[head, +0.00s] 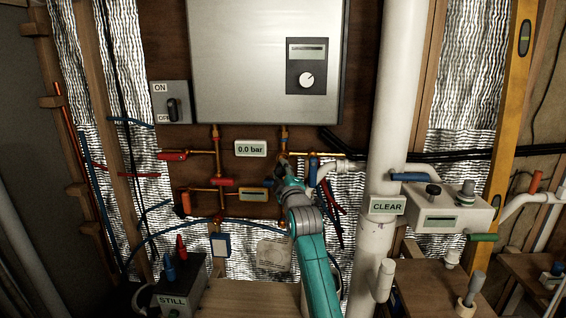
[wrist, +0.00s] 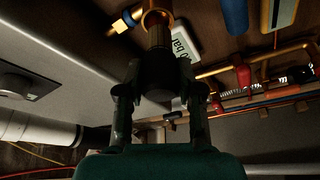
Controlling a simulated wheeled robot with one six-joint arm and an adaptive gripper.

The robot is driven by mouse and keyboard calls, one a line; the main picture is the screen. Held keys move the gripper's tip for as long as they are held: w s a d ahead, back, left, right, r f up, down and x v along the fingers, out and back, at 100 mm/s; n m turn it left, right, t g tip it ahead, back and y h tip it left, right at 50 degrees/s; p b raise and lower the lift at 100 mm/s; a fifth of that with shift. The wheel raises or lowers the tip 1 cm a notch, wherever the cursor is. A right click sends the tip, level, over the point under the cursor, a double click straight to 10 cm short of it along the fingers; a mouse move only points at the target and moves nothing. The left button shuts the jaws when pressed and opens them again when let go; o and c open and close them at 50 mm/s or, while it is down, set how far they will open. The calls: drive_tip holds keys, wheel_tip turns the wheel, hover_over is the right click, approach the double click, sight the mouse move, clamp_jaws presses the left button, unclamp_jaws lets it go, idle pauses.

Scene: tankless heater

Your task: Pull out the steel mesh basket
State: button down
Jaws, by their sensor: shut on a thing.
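My gripper (wrist: 158,92) is shut on the dark, round end of a short cylinder in the wrist view. Above this end is a ribbed or mesh-like stretch that looks like the steel mesh basket (wrist: 158,38). It lines up with the open mouth of a brass fitting (wrist: 157,13); how far it sits inside is not clear. In the head view my gripper (head: 284,178) is at the brass pipework below the right side of the grey heater (head: 250,60). The basket is too small and covered to make out there.
A white pipe (head: 383,150) stands close to the right of my arm. Copper pipes with a red handle (head: 172,156) and an orange handle (head: 184,203) lie left. A "0.0 bar" display (head: 250,149) is near my gripper. A "STILL" box (head: 172,299) stands low left.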

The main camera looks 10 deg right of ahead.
drive_tip(key=shift+s+a, duration=0.2)
drive_tip(key=shift+s, duration=0.55)
drive_tip(key=shift+s+a, duration=0.2)
drive_tip(key=shift+s, duration=0.5)
